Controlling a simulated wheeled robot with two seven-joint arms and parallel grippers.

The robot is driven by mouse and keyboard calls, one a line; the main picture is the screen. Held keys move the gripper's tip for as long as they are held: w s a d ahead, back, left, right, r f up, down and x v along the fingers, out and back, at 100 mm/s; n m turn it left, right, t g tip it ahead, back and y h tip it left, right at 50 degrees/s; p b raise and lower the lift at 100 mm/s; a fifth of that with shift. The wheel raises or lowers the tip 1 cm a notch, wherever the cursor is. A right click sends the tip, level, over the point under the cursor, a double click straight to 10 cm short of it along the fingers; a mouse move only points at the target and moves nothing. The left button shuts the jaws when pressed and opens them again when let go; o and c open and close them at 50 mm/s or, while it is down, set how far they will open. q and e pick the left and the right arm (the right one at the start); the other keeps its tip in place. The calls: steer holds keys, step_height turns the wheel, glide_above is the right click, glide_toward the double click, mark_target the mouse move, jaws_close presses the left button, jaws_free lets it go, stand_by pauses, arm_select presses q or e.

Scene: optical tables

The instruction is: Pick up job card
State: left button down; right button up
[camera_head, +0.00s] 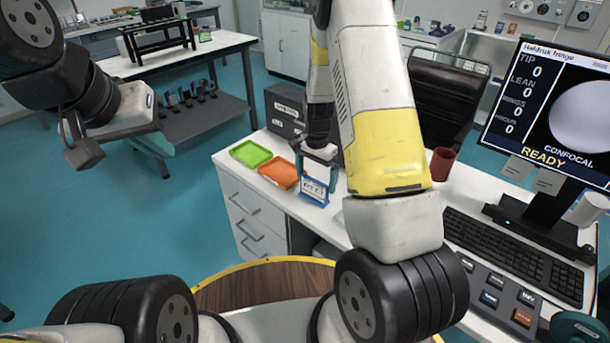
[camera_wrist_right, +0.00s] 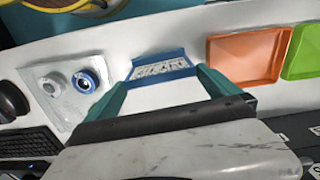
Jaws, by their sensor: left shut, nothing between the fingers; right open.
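In the right wrist view the blue holder (camera_wrist_right: 160,66) lies ahead between the teal fingertips. My right gripper (camera_head: 318,168) is open, its fingers pointing down at the card, one to each side; it also shows in the right wrist view (camera_wrist_right: 160,76). I cannot tell whether the fingers touch the holder. My left gripper (camera_head: 85,154) is shut and empty, away over the floor at the left.
An orange tray (camera_head: 278,172) and a green tray (camera_head: 250,153) lie beside the card on the desk. A dark box (camera_head: 285,110) stands behind. A clear tray with round parts (camera_wrist_right: 68,88), a red-brown cup (camera_head: 442,164), a keyboard (camera_head: 512,255) and a monitor (camera_head: 560,110) are nearby.

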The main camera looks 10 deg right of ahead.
mark_target(314, 197)
steer(key=f, duration=0.4)
steer(key=shift+s+a+f, duration=0.2)
steer(key=shift+a+f, duration=0.1)
steer(key=shift+f, duration=0.1)
steer(key=c, duration=1.1)
steer(key=shift+r, duration=0.15)
